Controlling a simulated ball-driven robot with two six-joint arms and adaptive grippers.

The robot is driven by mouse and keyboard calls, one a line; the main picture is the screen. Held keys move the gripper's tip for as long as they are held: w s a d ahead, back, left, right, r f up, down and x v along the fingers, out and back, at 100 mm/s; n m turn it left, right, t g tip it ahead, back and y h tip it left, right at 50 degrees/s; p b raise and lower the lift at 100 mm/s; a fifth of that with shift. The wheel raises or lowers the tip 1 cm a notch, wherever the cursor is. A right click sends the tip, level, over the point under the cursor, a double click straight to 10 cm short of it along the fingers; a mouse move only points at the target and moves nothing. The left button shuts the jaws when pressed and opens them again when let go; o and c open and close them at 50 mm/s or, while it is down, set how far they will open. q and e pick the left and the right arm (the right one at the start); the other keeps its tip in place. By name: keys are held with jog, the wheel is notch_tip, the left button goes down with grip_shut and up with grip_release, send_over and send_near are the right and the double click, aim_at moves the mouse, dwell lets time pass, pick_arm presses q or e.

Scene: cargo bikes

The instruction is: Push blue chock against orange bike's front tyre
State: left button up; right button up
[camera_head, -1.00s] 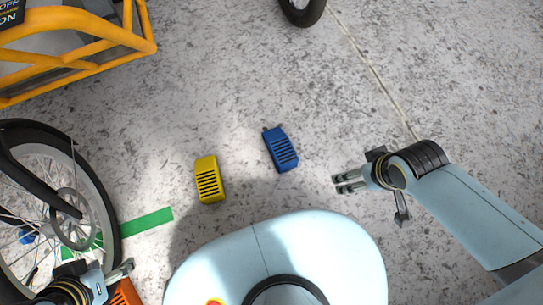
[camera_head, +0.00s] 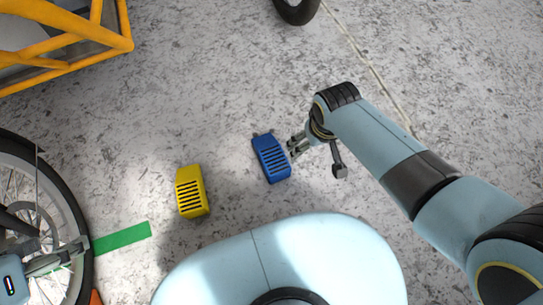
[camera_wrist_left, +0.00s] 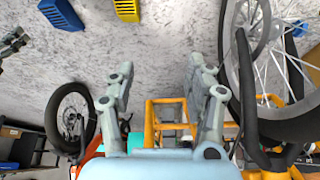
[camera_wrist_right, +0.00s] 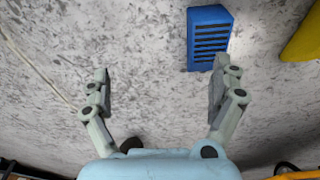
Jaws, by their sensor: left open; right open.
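The blue chock (camera_head: 271,160) lies on the floor near the middle of the head view; it also shows in the right wrist view (camera_wrist_right: 209,35) and left wrist view (camera_wrist_left: 61,14). My right gripper (camera_head: 295,146) is open and empty close to its right side; contact is unclear. My left gripper (camera_head: 85,248) is open and empty near the left wheel. A black tyre (camera_head: 297,10) is partly cut off at the top; in the left wrist view a wheel (camera_wrist_left: 68,112) stands next to a red-orange frame (camera_wrist_left: 92,148). Which bike each wheel belongs to is unclear.
A yellow chock (camera_head: 191,191) lies left of the blue one. A green floor strip (camera_head: 122,238) runs to a spoked wheel's tyre (camera_head: 72,215) at left. A yellow-orange frame (camera_head: 122,43) fills the top left. Floor between the blue chock and top tyre is clear.

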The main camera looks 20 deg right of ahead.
jog(key=n+g, duration=0.1)
jog(key=g, duration=0.1)
send_near(271, 153)
jog(key=shift+s+d, duration=0.2)
jog(key=shift+d, duration=0.15)
jog(key=shift+a+f, duration=0.2)
notch_tip(271, 153, down, 2)
jog(key=shift+f+b, duration=0.15)
jog(key=shift+b, duration=0.8)
jog(key=shift+f+b, duration=0.5)
jog(key=shift+f, duration=0.2)
jog(key=shift+f+b, duration=0.5)
jog(key=shift+f, duration=0.1)
pick_arm(q)
notch_tip(271, 153, down, 6)
jog(key=t, duration=0.5)
jog(key=shift+w+d, duration=0.15)
jog(key=shift+w, duration=0.2)
pick_arm(e)
jog(key=shift+f, duration=0.25)
